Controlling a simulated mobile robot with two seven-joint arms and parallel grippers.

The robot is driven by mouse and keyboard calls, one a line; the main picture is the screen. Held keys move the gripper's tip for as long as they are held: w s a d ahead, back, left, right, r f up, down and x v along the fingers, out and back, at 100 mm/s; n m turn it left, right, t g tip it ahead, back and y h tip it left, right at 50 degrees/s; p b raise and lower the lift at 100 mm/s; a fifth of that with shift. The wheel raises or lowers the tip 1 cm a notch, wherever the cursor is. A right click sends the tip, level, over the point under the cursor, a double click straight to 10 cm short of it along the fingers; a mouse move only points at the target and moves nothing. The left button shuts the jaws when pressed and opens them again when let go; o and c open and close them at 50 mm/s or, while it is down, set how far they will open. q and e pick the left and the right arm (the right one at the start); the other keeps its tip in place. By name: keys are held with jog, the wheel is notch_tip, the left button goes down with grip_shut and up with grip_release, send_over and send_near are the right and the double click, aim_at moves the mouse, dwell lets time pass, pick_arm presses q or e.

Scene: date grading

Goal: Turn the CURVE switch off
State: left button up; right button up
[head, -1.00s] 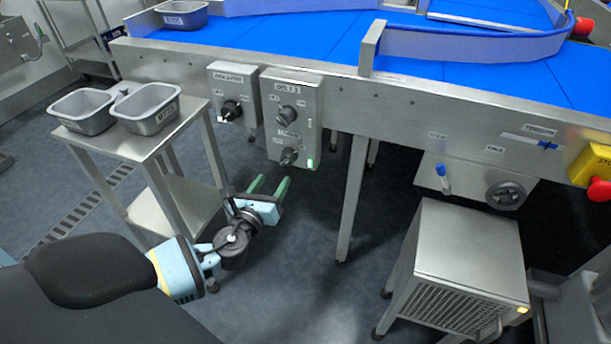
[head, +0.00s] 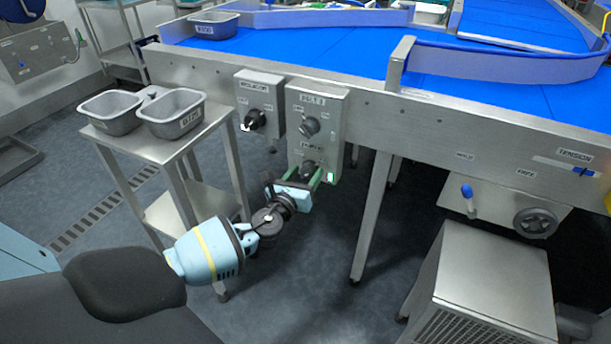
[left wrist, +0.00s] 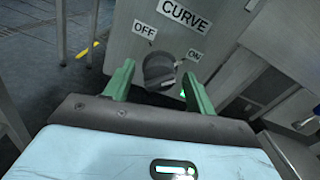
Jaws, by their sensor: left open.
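The CURVE switch (left wrist: 160,71) is a dark rotary knob on a grey box, under a CURVE label, with OFF at its upper left and ON at its right in the left wrist view. Its pointer side seems turned toward ON. In the head view the knob (head: 309,168) is the lower one on the box (head: 337,110). My left gripper (left wrist: 160,80) is open, its green fingers on either side of the knob, seemingly short of closing on it. It also shows in the head view (head: 318,180). My right gripper is not in view.
Another knob (head: 311,126) sits above on the same box. A separate switch box (head: 262,90) is just left. A steel stand with two grey tubs (head: 172,113) is left of my arm. A conveyor leg (head: 372,215) stands to the right.

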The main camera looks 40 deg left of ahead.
pick_arm(q)
jog(key=shift+w, duration=0.2)
jog(key=c, duration=1)
